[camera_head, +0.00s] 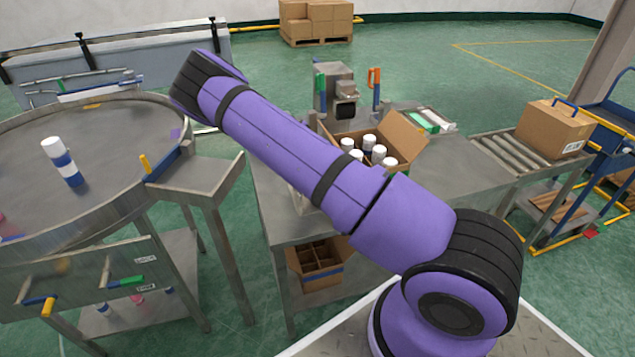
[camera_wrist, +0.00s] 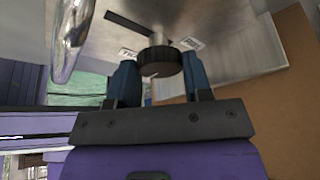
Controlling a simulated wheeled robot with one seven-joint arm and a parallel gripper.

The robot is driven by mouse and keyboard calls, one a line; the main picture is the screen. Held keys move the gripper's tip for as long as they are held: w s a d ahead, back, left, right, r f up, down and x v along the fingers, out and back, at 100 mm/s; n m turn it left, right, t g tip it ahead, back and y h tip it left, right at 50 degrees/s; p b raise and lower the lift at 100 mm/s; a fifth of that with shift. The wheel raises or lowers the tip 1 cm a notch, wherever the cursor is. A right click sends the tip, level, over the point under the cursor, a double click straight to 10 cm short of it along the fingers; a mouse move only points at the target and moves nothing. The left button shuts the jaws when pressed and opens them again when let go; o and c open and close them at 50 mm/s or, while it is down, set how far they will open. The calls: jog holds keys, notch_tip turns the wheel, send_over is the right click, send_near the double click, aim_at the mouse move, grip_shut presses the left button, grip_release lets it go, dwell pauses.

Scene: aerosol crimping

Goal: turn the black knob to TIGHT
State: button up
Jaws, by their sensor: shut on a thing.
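In the wrist view, the black knob (camera_wrist: 161,63) sits on a short metal shaft under a grey metal surface. It carries a small pale mark on its near edge. My gripper (camera_wrist: 160,80) has its two blue fingers on either side of the knob and is shut on it. Small white labels (camera_wrist: 128,53) lie on both sides of the shaft; I cannot read which one says TIGHT. In the head view my arm crosses the middle, and my gripper does not show. A grey machine (camera_head: 332,77) with a green and an orange handle stands on the bench behind the arm.
A shiny curved metal part (camera_wrist: 72,38) is close left of the fingers, and a brown cardboard wall (camera_wrist: 288,95) close right. An open carton (camera_head: 403,135) of white-capped cans stands on the bench. A round table (camera_head: 100,125) stands left, a roller conveyor (camera_head: 512,148) right.

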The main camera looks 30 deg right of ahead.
dwell(0.3)
jog(key=o, duration=0.9)
jog(key=v, duration=1)
jog(key=shift+w+r, duration=0.1)
jog(key=shift+r, duration=0.3)
